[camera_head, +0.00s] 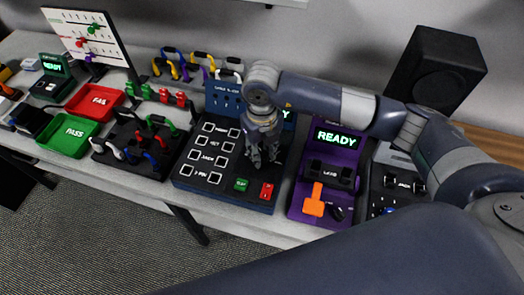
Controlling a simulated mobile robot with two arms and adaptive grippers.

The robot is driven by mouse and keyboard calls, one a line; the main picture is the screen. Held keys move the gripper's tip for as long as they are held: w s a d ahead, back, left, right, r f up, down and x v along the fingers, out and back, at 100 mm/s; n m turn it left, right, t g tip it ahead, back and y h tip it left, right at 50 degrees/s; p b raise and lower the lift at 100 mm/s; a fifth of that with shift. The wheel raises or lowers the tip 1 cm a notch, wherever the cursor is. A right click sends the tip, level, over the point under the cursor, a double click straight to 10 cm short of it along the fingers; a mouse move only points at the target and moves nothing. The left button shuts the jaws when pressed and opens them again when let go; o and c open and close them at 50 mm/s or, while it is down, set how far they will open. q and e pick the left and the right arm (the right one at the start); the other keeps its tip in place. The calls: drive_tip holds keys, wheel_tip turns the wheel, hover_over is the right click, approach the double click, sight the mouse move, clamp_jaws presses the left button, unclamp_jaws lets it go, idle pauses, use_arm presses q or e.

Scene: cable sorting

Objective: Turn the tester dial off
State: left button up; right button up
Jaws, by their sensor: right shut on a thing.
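The dark blue tester (183,178) stands on the bench in the middle. It has rows of labelled white squares, a green button (241,184) and a red switch (267,191) near its front edge. A screen at its back is mostly covered by my right arm, and only a green-lit end shows. My right gripper (264,160) points down onto the right part of the tester panel and is shut on the dial. The fingers hide the dial, so I cannot tell its setting. My left gripper is not in view.
A purple unit (298,203) with a READY screen (337,138) and an orange lever (314,201) stands right of the tester. Cable racks, a red FAIL tray (76,107) and a green PASS tray (52,136) lie left. A black speaker (434,70) stands back right.

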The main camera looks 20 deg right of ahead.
sight(262, 152)
drive_tip(key=n+b, duration=0.3)
drive_tip(key=b, duration=0.1)
drive_tip(key=n+b, duration=0.3)
drive_tip(key=b, duration=0.2)
drive_tip(key=shift+f+n, duration=0.2)
drive_tip(key=shift+n, duration=0.1)
drive_tip(key=shift+r+n+b, duration=0.2)
drive_tip(key=shift+n+b, duration=0.8)
drive_tip(key=shift+b, duration=0.15)
drive_tip(key=o, duration=1.1)
drive_tip(key=shift+c, duration=0.2)
wheel_tip(262, 152, up, 12)
drive_tip(key=shift+r, duration=0.1)
